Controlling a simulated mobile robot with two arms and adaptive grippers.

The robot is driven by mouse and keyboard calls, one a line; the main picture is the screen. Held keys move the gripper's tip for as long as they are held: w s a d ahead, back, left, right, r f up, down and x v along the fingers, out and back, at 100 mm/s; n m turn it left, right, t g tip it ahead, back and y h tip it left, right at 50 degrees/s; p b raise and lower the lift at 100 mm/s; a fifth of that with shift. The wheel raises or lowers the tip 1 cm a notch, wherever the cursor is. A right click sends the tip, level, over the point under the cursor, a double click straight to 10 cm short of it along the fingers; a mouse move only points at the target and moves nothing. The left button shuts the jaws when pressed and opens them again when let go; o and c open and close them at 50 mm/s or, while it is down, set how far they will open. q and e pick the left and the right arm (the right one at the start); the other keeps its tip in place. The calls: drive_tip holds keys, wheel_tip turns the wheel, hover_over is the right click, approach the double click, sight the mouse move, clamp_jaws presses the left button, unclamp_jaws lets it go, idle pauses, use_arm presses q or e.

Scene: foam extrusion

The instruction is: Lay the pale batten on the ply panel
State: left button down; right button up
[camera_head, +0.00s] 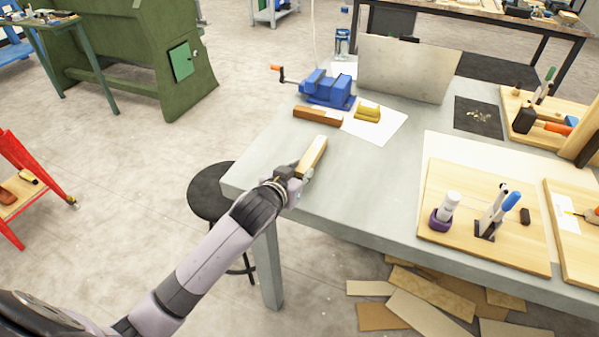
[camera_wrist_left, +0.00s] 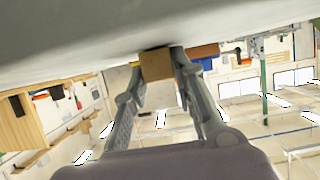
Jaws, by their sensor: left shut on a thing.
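The pale batten (camera_head: 313,156) is a short light-wood bar at the left front part of the grey table. My left gripper (camera_head: 297,174) is shut on its near end. In the left wrist view the batten's end (camera_wrist_left: 156,64) shows between the two fingers (camera_wrist_left: 158,78), close to the grey table surface. I cannot tell whether it touches the table. A wide, pale, flat panel (camera_head: 450,151), which looks like the ply panel, lies on the table to the right, apart from the batten. A tool board covers part of it. My right gripper is not in view.
A brown bar (camera_head: 318,116), a blue vise (camera_head: 326,88) and a yellow block (camera_head: 368,111) on white paper sit behind the batten. A grey upright plate (camera_head: 405,68) stands further back. The table's middle is clear.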

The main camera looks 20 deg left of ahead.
use_arm(q)
drive_tip(key=shift+f, duration=0.1)
drive_tip(key=c, duration=1.3)
unclamp_jaws()
